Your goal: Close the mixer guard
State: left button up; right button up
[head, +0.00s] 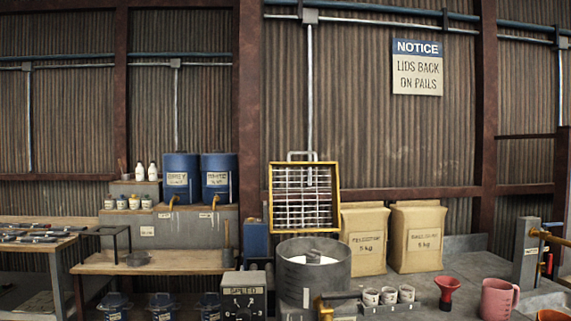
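The mixer guard (304,197) is a yellow-framed grille of pale bars with a grey handle on its top edge. It stands raised, close to upright, at the back of the mixer. The mixer drum (296,277) is a grey round vessel below it, with its top open. A pale part (313,257) shows inside the drum; the rest of the inside is hidden by the near wall. Neither of my grippers is seen in the head view.
Two paper sacks (364,240) (417,237) stand right of the guard. Several small cups (388,295), a red funnel (447,291) and a pink jug (497,299) stand on the grey bench. A control box (243,296) is left of the drum. Brass fittings (325,307) are in front.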

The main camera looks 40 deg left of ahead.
aim_at(334, 165)
jog(key=k+j, duration=0.1)
jog(key=j, duration=0.3)
jog(key=k+j, duration=0.15)
jog(key=j, duration=0.3)
jog(key=j+z, duration=0.1)
jog(key=j, duration=0.75)
jog(key=i+j, duration=0.15)
jog(key=j, duration=0.25)
jog(key=i+j, duration=0.15)
jog(key=j, duration=0.25)
jog(key=z, duration=0.05)
